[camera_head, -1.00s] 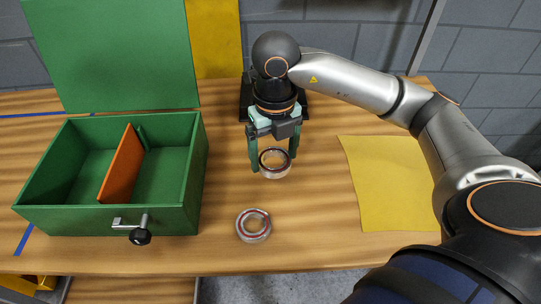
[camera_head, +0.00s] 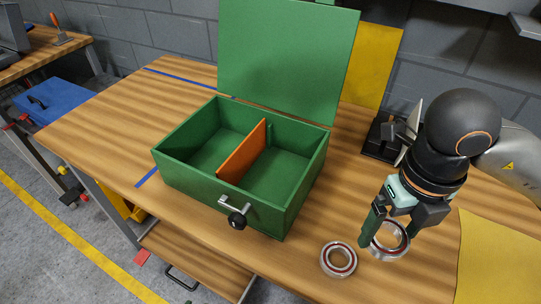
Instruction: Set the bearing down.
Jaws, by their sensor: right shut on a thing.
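My right gripper (camera_head: 390,232) is at the right of the head view, pointing down, shut on a bearing (camera_head: 396,252). This bearing is a metal ring with a dark reddish inner band, and the fingers partly hide it. I cannot tell whether it touches the table. A second bearing (camera_head: 339,259), a silver ring with a red band, lies flat on the wooden table just left of the held one. My left gripper is not in view.
An open green box (camera_head: 285,214) with an orange divider (camera_head: 243,153) stands left of the gripper, its lid raised. A yellow sheet (camera_head: 492,262) lies at the right. A black stand (camera_head: 382,140) is behind the gripper. Bare table lies left of the box.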

